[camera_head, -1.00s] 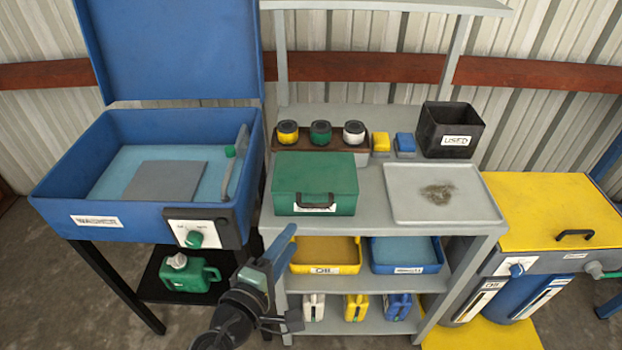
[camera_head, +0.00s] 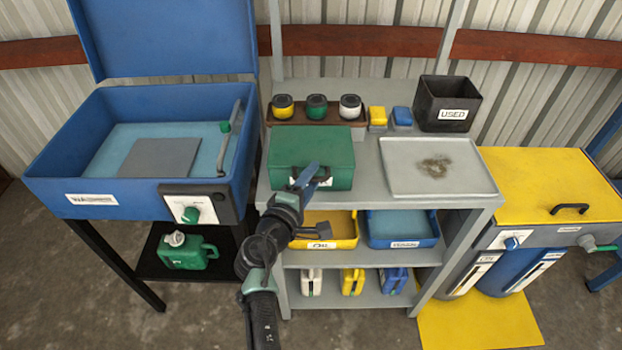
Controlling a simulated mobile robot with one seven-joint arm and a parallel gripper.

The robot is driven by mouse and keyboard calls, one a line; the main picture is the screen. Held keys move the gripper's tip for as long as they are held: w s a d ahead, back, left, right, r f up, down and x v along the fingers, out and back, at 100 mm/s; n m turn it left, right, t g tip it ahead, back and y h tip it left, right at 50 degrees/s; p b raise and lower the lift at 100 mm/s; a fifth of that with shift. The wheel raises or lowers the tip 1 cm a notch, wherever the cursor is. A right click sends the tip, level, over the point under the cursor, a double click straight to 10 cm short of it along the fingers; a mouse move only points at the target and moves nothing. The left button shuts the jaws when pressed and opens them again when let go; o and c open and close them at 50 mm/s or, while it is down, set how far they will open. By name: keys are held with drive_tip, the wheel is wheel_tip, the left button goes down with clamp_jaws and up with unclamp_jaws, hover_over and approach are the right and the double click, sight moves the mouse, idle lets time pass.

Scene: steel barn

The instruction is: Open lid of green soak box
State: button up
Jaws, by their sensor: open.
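The green soak box (camera_head: 310,155) stands on the grey bench top, its lid shut. It has a dark handle and a white label on its front face, both partly hidden by my arm. My gripper (camera_head: 312,178) is in front of the box's front face, close to the handle. The jaws are open, with nothing seen between them. I cannot tell whether they touch the handle.
A grey tray (camera_head: 398,182) lies right of the box. Tins stand on a brown rack (camera_head: 268,119) behind it, near the black USED bin (camera_head: 426,118). A blue washer (camera_head: 48,178) with raised lid stands left. Yellow (camera_head: 350,243) and blue (camera_head: 378,242) trays sit on the shelf below.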

clamp_jaws()
idle(1.5)
